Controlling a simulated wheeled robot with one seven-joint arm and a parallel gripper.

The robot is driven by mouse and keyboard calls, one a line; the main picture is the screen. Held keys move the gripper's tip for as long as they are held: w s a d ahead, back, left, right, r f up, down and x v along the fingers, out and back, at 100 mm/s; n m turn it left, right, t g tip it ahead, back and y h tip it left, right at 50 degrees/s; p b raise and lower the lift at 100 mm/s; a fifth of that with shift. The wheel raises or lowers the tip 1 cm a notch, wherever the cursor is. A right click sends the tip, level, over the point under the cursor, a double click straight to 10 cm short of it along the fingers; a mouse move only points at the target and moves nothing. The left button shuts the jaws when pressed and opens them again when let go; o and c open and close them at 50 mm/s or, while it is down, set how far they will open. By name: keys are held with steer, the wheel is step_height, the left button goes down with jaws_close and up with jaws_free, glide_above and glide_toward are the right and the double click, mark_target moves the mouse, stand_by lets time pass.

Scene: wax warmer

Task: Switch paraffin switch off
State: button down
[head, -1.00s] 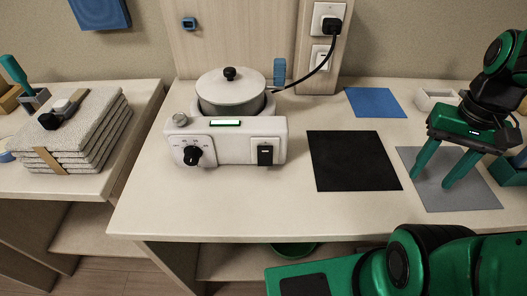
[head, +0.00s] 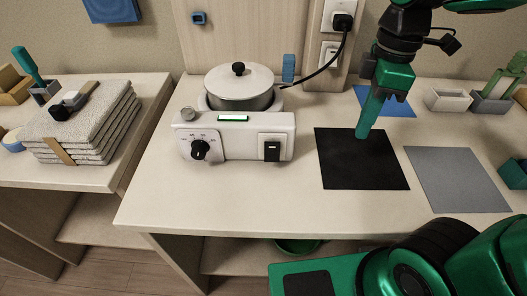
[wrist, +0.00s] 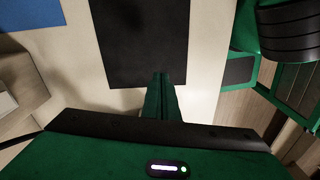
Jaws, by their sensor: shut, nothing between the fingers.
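The wax warmer (head: 236,147) is a white box with a lidded pot (head: 240,86) on top, standing on the table left of my gripper. Its front has a black dial (head: 200,149) on the left and a black rocker switch (head: 272,151) in a white plate on the right. Which way the rocker is tipped is too small to tell. A small display (head: 233,117) is lit between them. My gripper (head: 362,136) is shut and empty, pointing down over the black mat (head: 360,175), right of the warmer. In the wrist view its fingers (wrist: 166,76) are together near the black mat.
A black cord runs from the warmer to a wall plug (head: 342,22); a wall switch (head: 330,54) sits below it. A grey mat (head: 458,180) and blue mat (head: 385,101) lie nearby. Stacked towels (head: 85,125) are on the left table. The table front before the warmer is clear.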

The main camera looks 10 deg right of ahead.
steer(key=a+r+n, duration=0.3)
steer(key=a+n, duration=0.7)
steer(key=r+n, duration=0.2)
steer(key=n, duration=0.8)
glide_above(272, 152)
steer(key=s+a, duration=0.2)
steer(key=s, duration=0.3)
steer(key=shift+w+a+f+g, duration=0.1)
steer(key=shift+w+a+g, duration=0.05)
steer(key=shift+w+g, duration=0.15)
steer(key=shift+f, duration=0.1)
steer(key=f, duration=0.6)
steer(key=s+f, duration=0.1)
steer(key=f, duration=0.2)
steer(key=w+f, duration=0.1)
steer(key=w, duration=0.1)
steer(key=shift+w+f, duration=0.3)
steer(key=shift+f, duration=0.1)
steer(key=shift+w+d+f, duration=0.15)
steer(key=shift+w+d, duration=0.05)
steer(key=shift+w, duration=0.4)
steer(key=shift+a, duration=0.1)
